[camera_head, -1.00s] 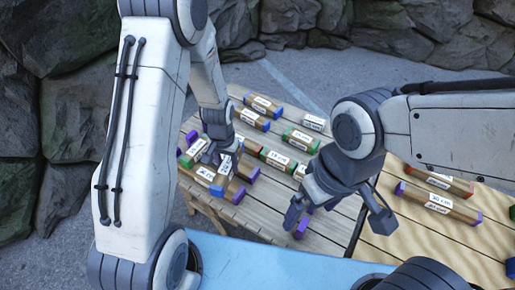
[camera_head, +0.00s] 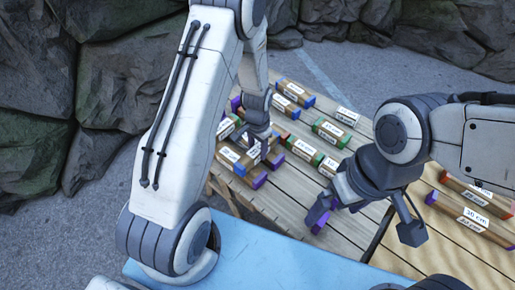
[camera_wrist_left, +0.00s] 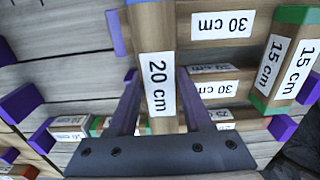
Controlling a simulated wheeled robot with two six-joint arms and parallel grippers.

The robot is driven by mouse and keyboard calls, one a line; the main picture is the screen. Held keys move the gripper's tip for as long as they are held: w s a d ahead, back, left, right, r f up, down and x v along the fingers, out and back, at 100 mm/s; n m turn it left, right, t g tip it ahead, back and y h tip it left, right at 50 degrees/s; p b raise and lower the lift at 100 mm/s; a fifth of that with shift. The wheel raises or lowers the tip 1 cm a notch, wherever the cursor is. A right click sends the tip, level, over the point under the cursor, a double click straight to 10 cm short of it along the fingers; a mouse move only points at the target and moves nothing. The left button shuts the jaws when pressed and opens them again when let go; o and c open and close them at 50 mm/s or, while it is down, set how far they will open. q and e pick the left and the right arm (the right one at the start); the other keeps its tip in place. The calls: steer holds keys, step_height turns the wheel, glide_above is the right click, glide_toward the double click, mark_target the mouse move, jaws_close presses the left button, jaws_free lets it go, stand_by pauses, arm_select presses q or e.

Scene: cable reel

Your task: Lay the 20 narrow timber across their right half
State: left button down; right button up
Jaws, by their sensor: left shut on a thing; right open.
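My left gripper (camera_head: 262,152) reaches down among the timbers on the slatted table. In the left wrist view its fingers (camera_wrist_left: 156,80) are shut on a 20 cm timber (camera_wrist_left: 160,55), whose label faces the camera. The timber runs lengthwise between the fingers, and its lower end is hidden by the gripper. I cannot tell whether it is lifted. My right gripper (camera_head: 365,212) is open over the table's front right part, apart from the left one.
Beside the held timber lie a 30 cm timber (camera_wrist_left: 240,26) and green-ended 15 cm timbers (camera_wrist_left: 282,62). More labelled timbers, including a green-ended one (camera_head: 328,131), cover the slatted table (camera_head: 290,212). A second wooden surface with long timbers (camera_head: 468,216) is at the right.

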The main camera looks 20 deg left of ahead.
arm_select(q)
steer(key=shift+f, duration=0.35)
steer(key=shift+f+b, duration=0.35)
steer(key=shift+f, duration=0.05)
stand_by(0.3)
steer(key=shift+c, duration=1.2)
jaws_free()
step_height(320, 180, up, 10)
steer(key=shift+r+p, duration=0.25)
steer(key=shift+p, duration=0.15)
steer(key=shift+f, duration=0.1)
step_height(320, 180, down, 10)
steer(key=shift+f+b, duration=0.25)
steer(key=shift+b, duration=0.15)
steer(key=shift+r, duration=0.45)
